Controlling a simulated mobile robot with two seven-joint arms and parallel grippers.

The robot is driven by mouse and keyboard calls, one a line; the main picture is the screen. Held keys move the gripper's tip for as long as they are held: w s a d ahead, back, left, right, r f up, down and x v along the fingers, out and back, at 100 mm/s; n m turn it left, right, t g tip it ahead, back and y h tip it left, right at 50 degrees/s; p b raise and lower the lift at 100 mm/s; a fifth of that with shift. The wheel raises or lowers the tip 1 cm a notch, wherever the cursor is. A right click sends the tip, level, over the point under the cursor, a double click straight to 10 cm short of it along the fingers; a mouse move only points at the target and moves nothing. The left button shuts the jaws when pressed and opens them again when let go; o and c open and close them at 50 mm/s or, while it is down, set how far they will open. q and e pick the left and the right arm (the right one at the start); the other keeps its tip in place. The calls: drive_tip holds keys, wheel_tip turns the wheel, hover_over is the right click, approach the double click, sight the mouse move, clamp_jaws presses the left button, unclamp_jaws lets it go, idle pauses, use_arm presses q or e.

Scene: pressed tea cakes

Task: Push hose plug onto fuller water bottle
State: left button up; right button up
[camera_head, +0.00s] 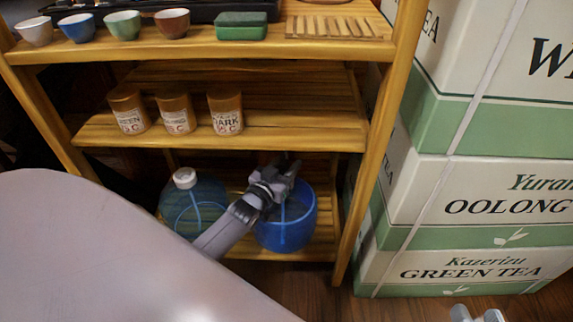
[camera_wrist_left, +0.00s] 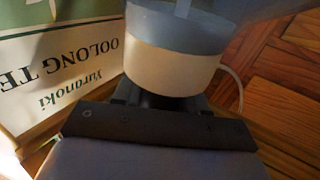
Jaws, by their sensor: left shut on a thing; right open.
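Two water bottles stand on the bottom shelf. The left bottle (camera_head: 208,196) is teal and see-through, with a white cap (camera_head: 185,177) on its neck and a pale curved line across it. The right bottle (camera_head: 288,232) is brighter blue. My left gripper (camera_head: 277,178) is over the right bottle's top, hiding its mouth. In the left wrist view, it is shut on the pale, round hose plug (camera_wrist_left: 170,68), with a thin hose (camera_wrist_left: 238,85) beside it. I cannot tell whether the plug is seated. My right gripper (camera_head: 477,314) is open and empty at the bottom edge, partly cut off.
The middle shelf (camera_head: 290,138) above holds several brown tea tins (camera_head: 176,115). Cups, a green box (camera_head: 241,26) and a slatted wooden piece (camera_head: 335,26) are on the top shelf. Stacked tea cartons (camera_head: 470,208) stand close right of the rack. A rack post (camera_head: 372,165) stands between.

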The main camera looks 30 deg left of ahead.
use_arm(q)
drive_tip(key=shift+f, duration=0.25)
use_arm(e)
drive_tip(key=shift+f, duration=0.25)
use_arm(q)
drive_tip(key=o, duration=1.1)
drive_tip(key=shift+o, duration=0.2)
use_arm(e)
drive_tip(key=shift+d+r, duration=0.1)
use_arm(q)
drive_tip(key=shift+s, duration=0.35)
drive_tip(key=s+p, duration=0.2)
drive_tip(key=s, duration=0.3)
drive_tip(key=shift+d+r+p, duration=0.1)
drive_tip(key=shift+p, duration=0.2)
drive_tip(key=shift+s, duration=0.75)
use_arm(e)
drive_tip(key=shift+w+a+r+m+g+y, duration=0.15)
drive_tip(key=shift+a+m+g, duration=0.1)
drive_tip(key=shift+a, duration=0.2)
drive_tip(key=shift+w+a+r+m+g+y, duration=0.15)
drive_tip(key=shift+a+g, duration=0.1)
drive_tip(key=shift+a, duration=0.15)
use_arm(q)
drive_tip(key=shift+d, duration=0.1)
use_arm(e)
drive_tip(key=shift+s, duration=0.15)
